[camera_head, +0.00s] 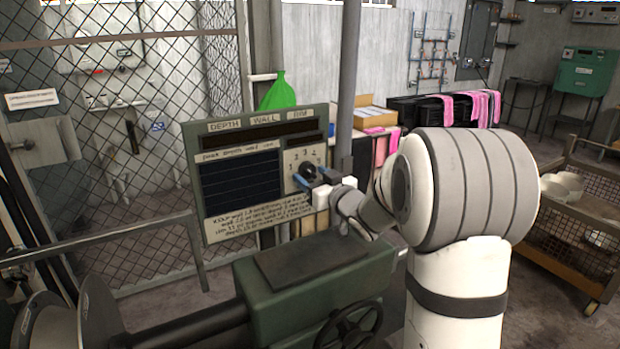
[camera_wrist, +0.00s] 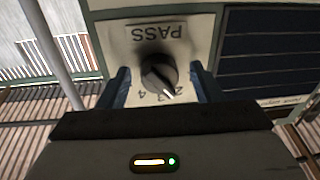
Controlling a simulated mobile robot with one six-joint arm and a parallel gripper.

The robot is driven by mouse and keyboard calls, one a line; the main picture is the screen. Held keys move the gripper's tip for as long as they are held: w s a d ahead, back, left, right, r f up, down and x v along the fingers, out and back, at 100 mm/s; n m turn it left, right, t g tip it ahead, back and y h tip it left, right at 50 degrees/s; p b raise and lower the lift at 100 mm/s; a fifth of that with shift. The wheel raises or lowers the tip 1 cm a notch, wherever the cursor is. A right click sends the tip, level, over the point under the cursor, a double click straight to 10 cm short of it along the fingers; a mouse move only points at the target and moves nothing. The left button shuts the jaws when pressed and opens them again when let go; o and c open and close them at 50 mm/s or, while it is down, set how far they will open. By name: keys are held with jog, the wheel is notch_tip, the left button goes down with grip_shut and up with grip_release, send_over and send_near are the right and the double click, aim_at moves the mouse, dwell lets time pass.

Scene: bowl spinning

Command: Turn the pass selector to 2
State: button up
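The pass selector is a round black knob (camera_wrist: 158,72) with a white pointer line, on a pale plate marked PASS, which appears upside down in the wrist view. The pointer aims down and right, at or close to the 2; the exact alignment is hard to tell. In the head view the knob (camera_head: 308,170) sits at the right of a green-framed panel (camera_head: 193,175), partly hidden by my gripper (camera_head: 314,177). My gripper (camera_wrist: 160,75) is open, its blue fingers on either side of the knob with visible gaps between them and it.
A green machine (camera_head: 300,290) with a handwheel (camera_head: 350,330) stands below the panel. A grey post (camera_head: 348,80) rises just behind the panel's right edge. A wire-mesh fence (camera_head: 130,200) lies to the left. A wheeled mesh cart (camera_head: 575,245) with bowls stands at the right.

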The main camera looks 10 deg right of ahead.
jog(key=shift+r, duration=0.1)
jog(key=b+v, duration=0.1)
jog(key=v, duration=0.6)
jog(key=shift+s+d+b, duration=0.2)
jog(key=shift+s+b, duration=0.1)
jog(key=shift+s, duration=0.05)
jog(key=s+d+f+m+g+h, duration=0.1)
jog(key=s+f+m+g+h, duration=0.25)
jog(key=s, duration=0.25)
jog(key=s+d+f+m+g+h, duration=0.1)
jog(key=s+f+m+g+h, duration=0.1)
jog(key=s+f+g+h, duration=0.25)
jog(key=s+a+f+g, duration=0.2)
jog(key=s+a+g, duration=0.1)
jog(key=s, duration=0.6)
jog(key=s+a+f+g+y, duration=0.1)
jog(key=s+a+f+g, duration=0.1)
jog(key=s, duration=0.8)
jog(key=shift+s+a+n+g, duration=0.3)
jog(key=shift+a+n+g, duration=0.05)
jog(key=shift+g, duration=0.35)
